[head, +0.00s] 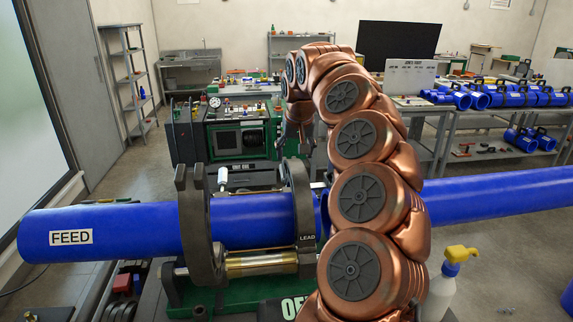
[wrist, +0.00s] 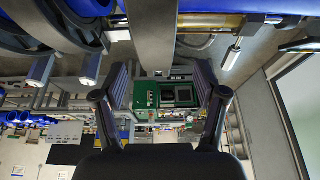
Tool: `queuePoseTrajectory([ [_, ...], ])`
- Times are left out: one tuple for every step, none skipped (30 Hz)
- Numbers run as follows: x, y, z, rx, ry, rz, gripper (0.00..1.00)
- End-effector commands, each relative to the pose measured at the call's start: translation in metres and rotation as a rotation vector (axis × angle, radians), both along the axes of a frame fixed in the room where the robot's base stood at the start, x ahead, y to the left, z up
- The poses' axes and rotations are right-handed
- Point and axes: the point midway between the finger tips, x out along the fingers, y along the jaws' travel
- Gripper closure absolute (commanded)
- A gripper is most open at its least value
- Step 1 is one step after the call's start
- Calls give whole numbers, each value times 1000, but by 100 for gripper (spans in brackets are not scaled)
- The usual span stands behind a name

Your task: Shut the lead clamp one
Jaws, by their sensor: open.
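The lead clamp (head: 303,215), a dark grey ring marked LEAD, stands around the blue pipe (head: 255,222) just left of my arm. Its right side is partly hidden, so I cannot tell whether it is fully shut. My gripper (head: 296,150) hangs above and behind the pipe, near the top of this clamp. A grey bar (wrist: 153,40), seemingly part of a clamp, runs down from the top edge between the fingers; contact cannot be told.
Another dark clamp (head: 188,230) stands around the FEED pipe at left, with two upright ends. A brass cylinder (head: 262,264) lies below the pipe. A green machine (head: 240,138) stands behind. A spray bottle (head: 443,285) is at the right front. Shelves of blue pipes (head: 510,98) are at right.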

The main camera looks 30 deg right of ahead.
Motion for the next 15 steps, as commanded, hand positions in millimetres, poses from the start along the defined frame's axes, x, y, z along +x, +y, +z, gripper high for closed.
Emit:
queuePoseTrajectory([
  [0,-4,-1,-1,1,-9,28],
  [0,-5,-2,-1,1,-12,28],
  [1,-7,-3,-2,1,-15,28],
  [1,-8,-5,-2,1,-16,28],
  [2,-8,-7,-1,2,-16,28],
  [3,-9,-11,-1,3,-16,28],
  [4,-9,-14,1,4,-16,28],
  [6,-9,-18,1,5,-15,28],
  [8,-9,-24,2,6,-11,28],
  [10,-9,-27,1,5,-10,28],
  [12,-10,-31,-1,5,-10,28],
  [14,-11,-37,0,5,-11,28],
  [15,-12,-41,1,5,-11,28],
  [16,-12,-45,2,4,-11,28],
  [18,-13,-49,0,3,-10,28],
])
